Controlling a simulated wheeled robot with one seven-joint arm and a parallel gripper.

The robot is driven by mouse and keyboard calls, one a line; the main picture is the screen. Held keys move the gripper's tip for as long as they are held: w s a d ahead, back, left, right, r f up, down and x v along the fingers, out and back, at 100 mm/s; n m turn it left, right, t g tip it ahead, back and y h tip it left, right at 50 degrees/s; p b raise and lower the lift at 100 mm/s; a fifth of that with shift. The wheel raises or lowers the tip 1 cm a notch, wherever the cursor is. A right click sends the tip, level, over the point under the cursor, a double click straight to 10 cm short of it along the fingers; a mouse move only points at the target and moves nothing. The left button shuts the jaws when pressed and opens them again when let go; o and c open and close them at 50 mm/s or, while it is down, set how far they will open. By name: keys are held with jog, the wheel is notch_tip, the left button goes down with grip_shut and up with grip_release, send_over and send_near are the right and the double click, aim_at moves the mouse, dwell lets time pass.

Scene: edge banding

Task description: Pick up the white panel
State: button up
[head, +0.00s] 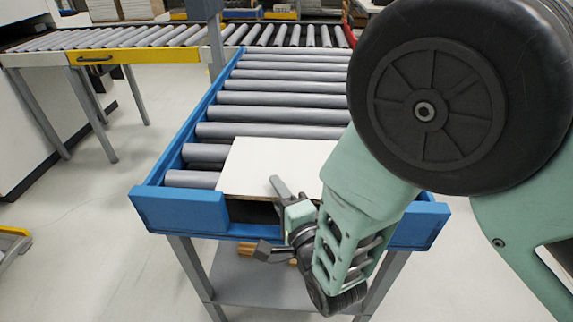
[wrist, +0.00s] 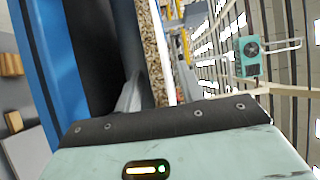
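The white panel (head: 270,163) lies flat on the near end of the blue-framed roller conveyor. Its white top faces up, and its front edge faces me. In the wrist view its speckled chipboard edge (wrist: 153,50) stands upright in the picture, close ahead. My gripper (head: 269,214) is at the panel's front edge. Its fingers look spread apart, one reaching up by the panel edge and one lower, in front of the conveyor end. I cannot tell whether a finger touches the panel.
The conveyor's blue end frame (head: 180,208) is close below and beside my gripper. Bare rollers (head: 275,100) run back behind the panel. A second roller conveyor with a yellow side plate (head: 135,55) crosses at the back. The floor at left is mostly clear.

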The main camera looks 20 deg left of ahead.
jog(key=shift+c, duration=0.3)
grip_shut()
jog(key=shift+r, duration=0.1)
